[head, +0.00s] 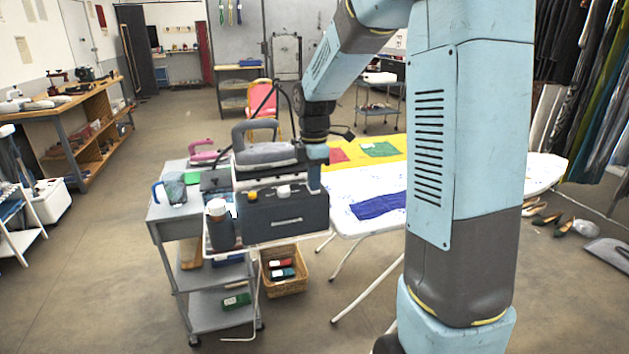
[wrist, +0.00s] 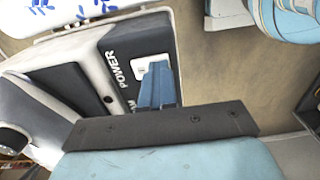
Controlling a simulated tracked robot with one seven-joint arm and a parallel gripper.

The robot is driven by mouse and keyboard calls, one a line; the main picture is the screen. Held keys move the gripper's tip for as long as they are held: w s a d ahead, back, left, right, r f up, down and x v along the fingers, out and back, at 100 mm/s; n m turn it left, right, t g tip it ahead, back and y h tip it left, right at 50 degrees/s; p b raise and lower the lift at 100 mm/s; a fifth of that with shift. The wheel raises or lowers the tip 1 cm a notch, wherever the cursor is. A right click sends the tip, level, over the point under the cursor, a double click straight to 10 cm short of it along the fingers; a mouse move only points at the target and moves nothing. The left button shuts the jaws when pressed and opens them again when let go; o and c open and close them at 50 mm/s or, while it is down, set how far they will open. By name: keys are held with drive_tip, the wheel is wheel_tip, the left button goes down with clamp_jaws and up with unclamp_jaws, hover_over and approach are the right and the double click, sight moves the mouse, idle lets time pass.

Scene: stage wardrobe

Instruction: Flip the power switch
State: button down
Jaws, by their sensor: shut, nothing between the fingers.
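The power switch (wrist: 143,64) shows in the wrist view as a small white-framed plate on a dark panel, beside the printed word POWER. My gripper (head: 314,186) points down at the unit's right end. In the wrist view its blue fingers (wrist: 157,78) are together and empty, with their tips over part of the switch. I cannot tell whether they touch it. The fingers hide the switch's rocker and its position.
A grey iron (head: 264,154) sits on top of the unit. An ironing board (head: 341,190) with coloured cloths is to the right. Open floor lies left.

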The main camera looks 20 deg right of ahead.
drive_tip(key=shift+w, duration=0.65)
drive_tip(key=shift+r, duration=0.1)
wheel_tip(320, 180, up, 14)
idle(0.4)
drive_tip(key=shift+w, duration=0.1)
drive_tip(key=s+d+f+m+t, duration=0.1)
drive_tip(key=s+m+t, duration=0.4)
drive_tip(key=s+m, duration=1.3)
drive_tip(key=shift+s+f+t, duration=0.3)
drive_tip(key=shift+s+f, duration=0.2)
drive_tip(key=shift+s, duration=4.25)
